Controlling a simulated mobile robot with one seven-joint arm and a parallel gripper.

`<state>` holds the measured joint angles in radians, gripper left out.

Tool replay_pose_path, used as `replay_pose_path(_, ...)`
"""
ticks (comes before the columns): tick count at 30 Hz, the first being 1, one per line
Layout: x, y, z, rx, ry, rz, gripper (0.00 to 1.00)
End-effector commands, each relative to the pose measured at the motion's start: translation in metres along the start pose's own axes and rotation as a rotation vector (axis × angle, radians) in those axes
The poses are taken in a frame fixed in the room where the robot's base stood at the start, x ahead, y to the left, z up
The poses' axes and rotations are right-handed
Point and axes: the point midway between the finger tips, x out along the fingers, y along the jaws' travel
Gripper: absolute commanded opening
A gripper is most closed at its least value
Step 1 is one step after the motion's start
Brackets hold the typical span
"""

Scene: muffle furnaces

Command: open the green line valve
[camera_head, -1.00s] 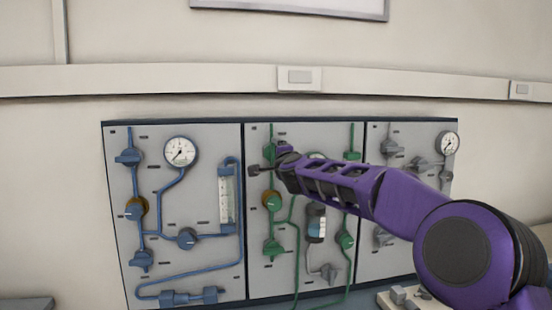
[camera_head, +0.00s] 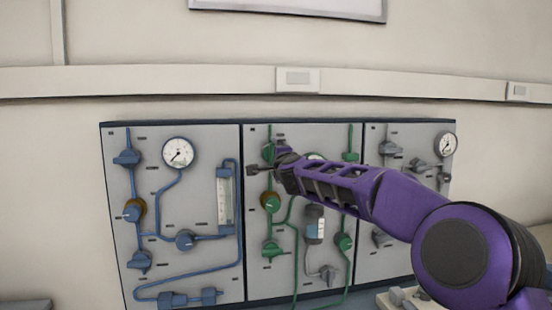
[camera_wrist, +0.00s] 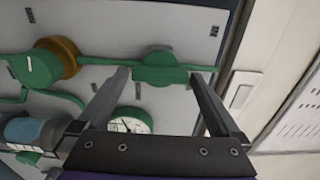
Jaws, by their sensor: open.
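The green line runs on the middle panel, with a green valve (camera_head: 268,152) near its top left, partly behind my gripper in the head view. In the wrist view this green valve (camera_wrist: 163,68) lies across the green pipe, between and beyond my finger ends. My gripper (camera_wrist: 160,75) is open, one finger on each side of the valve. I cannot tell whether the fingers touch it. In the head view my gripper (camera_head: 252,170) is in front of the upper left of the middle panel. A round green knob with a brass body (camera_head: 271,202) sits below on the same line.
A blue-piped panel (camera_head: 200,130) is to the left and a grey-piped panel (camera_head: 378,265) to the right. Other green valves (camera_head: 272,248) sit lower on the middle panel. A white gauge (camera_wrist: 130,122) lies close beside my fingers in the wrist view.

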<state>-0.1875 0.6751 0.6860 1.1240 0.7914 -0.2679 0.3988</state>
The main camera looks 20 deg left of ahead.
Motion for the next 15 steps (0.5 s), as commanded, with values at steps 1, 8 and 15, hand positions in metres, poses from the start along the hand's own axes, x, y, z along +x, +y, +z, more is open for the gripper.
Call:
replay_pose_path(1, -0.001, 0.000, 0.000, -0.001, 0.000, -0.001, 1.00)
replay_pose_path(8, -0.025, 0.002, -0.001, -0.002, 0.001, -0.002, 1.00)
replay_pose_path(15, -0.070, 0.001, -0.002, -0.005, 0.003, -0.002, 1.00)
